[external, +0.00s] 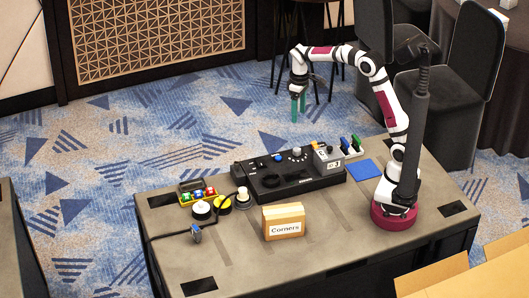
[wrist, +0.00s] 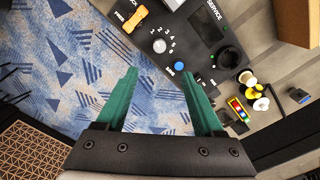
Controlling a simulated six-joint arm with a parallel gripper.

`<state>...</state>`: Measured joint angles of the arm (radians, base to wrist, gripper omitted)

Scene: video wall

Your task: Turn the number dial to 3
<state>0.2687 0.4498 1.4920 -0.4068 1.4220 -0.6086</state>
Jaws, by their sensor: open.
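The number dial is a silver-grey round knob (external: 297,152) on the black console (external: 318,183), near its far edge. In the wrist view the dial (wrist: 159,46) has printed numbers around one side. Which number it points to is too small to tell. My gripper (external: 298,104) hangs above and beyond the console's far edge, with its two green fingers pointing down. In the wrist view the gripper (wrist: 156,74) is open and empty. The dial lies ahead of the fingertips and apart from them. A blue knob (wrist: 178,66) sits beside the dial.
A "Corners" box (external: 284,221), a tray of coloured blocks (external: 197,193) and a blue square (external: 363,170) are on the table. Open floor lies beyond the table.

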